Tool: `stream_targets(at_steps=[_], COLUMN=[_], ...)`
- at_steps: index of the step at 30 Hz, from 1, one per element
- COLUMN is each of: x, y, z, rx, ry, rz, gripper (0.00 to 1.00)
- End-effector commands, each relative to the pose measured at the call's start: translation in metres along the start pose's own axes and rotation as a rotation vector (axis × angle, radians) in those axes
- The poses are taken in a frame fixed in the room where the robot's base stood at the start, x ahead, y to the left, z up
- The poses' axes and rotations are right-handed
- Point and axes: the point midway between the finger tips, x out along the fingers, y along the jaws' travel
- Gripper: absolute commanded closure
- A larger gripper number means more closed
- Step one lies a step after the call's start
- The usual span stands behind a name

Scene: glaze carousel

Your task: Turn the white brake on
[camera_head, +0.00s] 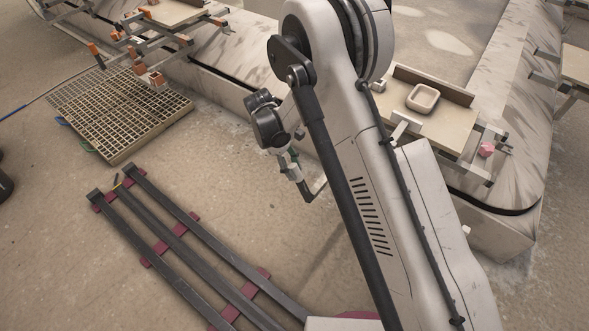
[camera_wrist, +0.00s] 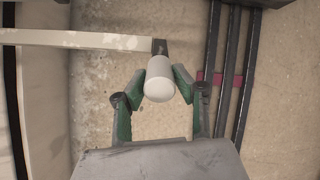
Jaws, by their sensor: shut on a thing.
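The white brake shows in the wrist view as a white rounded grip (camera_wrist: 159,82) with a dark joint at its far end. A pale bar (camera_wrist: 80,40) runs from that joint to the left. My gripper (camera_wrist: 160,76) has its green-padded fingers closed on both sides of the white grip. In the head view my gripper (camera_head: 294,172) is low beside my arm, above the floor. The brake's pale bar (camera_head: 320,187) shows there only in part, and my arm hides where it leads.
Dark floor rails (camera_head: 185,245) on reddish sleepers lie at the lower left. A floor grating (camera_head: 120,110) is at the upper left. The carousel's pale casing (camera_head: 490,235) runs behind my arm. A carousel shelf (camera_head: 450,125) carries a small pale dish (camera_head: 423,98). Open floor lies between rails and carousel.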

Motion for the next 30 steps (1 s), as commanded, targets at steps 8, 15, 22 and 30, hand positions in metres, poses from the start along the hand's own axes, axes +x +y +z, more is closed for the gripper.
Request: stream_targets(at_steps=[8,15,22,30], x=[0.000,-0.005,-0.042,-0.093], y=[0.000,0.000,0.000,0.000], z=[-0.001,0.000,0.000,-0.001], rx=[-0.001,-0.001,-0.002,-0.001], ry=[0.002,0.002,0.003,0.007], rz=[0.001,0.001,0.003,0.005], gripper=[0.55,0.55,0.55,0.55])
